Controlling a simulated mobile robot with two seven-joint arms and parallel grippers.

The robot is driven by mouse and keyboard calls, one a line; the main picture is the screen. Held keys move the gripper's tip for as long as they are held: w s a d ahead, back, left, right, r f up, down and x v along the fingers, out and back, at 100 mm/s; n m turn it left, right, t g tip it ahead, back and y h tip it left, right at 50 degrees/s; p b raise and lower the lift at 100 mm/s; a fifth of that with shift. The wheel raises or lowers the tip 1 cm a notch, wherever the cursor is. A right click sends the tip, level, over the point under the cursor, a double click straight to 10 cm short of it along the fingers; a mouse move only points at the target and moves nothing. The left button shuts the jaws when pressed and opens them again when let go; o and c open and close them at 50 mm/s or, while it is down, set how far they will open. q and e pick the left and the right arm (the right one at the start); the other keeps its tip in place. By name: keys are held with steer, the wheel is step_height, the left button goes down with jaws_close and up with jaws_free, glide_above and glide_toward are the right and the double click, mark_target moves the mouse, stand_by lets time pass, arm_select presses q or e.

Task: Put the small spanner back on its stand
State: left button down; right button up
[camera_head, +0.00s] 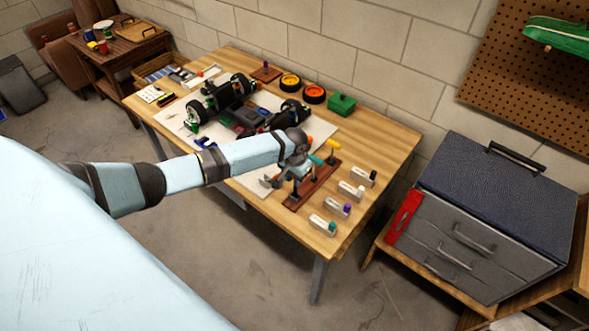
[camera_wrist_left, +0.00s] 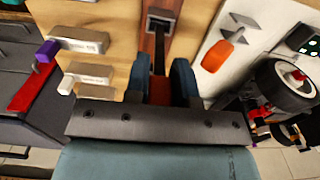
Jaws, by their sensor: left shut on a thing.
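The tool stand (camera_head: 322,182) is a long red-brown wooden rack near the front right of the workbench. My left gripper (camera_head: 290,176) is low over its left side, shut on a thin dark tool, which I take for the small spanner (camera_wrist_left: 159,58). In the left wrist view the tool's shaft shows between the blue fingers of my left gripper (camera_wrist_left: 161,82), with the red-brown stand (camera_wrist_left: 148,42) behind. The fingers hide part of the tool, and I cannot tell whether it touches the stand. My right gripper is not in view.
Tools with yellow (camera_head: 333,145) and teal handles stand at the rack. Several small white blocks (camera_head: 322,224) line the bench's right side. The racecar (camera_head: 235,107) lies on a white mat behind my arm. An orange-handled tool (camera_wrist_left: 222,52) lies beside the stand.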

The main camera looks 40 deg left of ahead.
arm_select(q)
steer(key=shift+f, duration=0.15)
steer(key=c, duration=0.9)
jaws_free()
step_height(320, 180, up, 14)
steer(key=shift+f+b, duration=0.1)
steer(key=shift+b, duration=0.6)
steer(key=shift+s, duration=0.1)
steer(key=s+d+f+m+t+h, duration=0.2)
steer(key=s+d+f+t+h, duration=0.15)
steer(key=s+d+f, duration=0.8)
steer(key=s+d+t, duration=0.1)
steer(key=s+t, duration=0.1)
steer(key=s, duration=0.3)
steer(key=s+d+t, duration=0.2)
steer(key=s+t, duration=0.1)
steer(key=s, duration=0.2)
steer(key=s+d+t, duration=0.2)
steer(key=s, duration=0.3)
steer(key=shift+f+t+y, duration=0.1)
steer(key=shift+t+y, duration=0.15)
